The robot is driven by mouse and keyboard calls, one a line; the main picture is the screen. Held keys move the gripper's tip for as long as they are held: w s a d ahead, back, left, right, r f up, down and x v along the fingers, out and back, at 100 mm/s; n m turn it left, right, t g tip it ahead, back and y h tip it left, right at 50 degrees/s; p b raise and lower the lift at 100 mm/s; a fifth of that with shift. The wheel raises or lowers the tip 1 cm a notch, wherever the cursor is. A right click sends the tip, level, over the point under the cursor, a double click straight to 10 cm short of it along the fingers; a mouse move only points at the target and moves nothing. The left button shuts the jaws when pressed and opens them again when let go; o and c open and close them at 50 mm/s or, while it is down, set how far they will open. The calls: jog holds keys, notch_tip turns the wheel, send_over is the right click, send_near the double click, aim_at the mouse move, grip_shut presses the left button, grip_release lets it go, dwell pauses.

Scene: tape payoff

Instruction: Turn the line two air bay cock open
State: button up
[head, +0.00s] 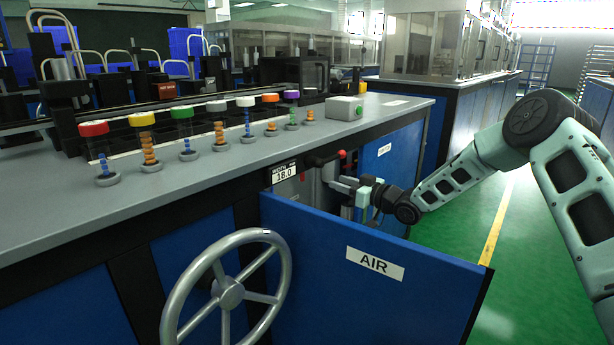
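The air bay is open at the front of the bench, and its blue door (381,282) labelled AIR swings out towards me. My gripper (330,178) reaches in from the right over the door's top edge, at the bay's opening. A black lever with a red knob (342,154) sits just above my gripper, under the bench top. I cannot tell whether it belongs to the bay cock. The inside of the bay is mostly hidden by the door and my gripper, and I see no cock clearly there. The finger gap is too small to read.
A grey handwheel (230,293) stands left of the door. A small display (285,172) reads 18.0. Several capped tubes (183,130) and a grey box with a green button (344,108) stand on the bench top (150,205). Green floor (520,270) is clear to the right.

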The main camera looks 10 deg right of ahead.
jog(key=b+x, duration=0.2)
jog(key=x, duration=1.1)
jog(key=shift+b, duration=0.35)
jog(key=shift+w+a, duration=0.1)
jog(key=shift+w, duration=0.05)
grip_shut()
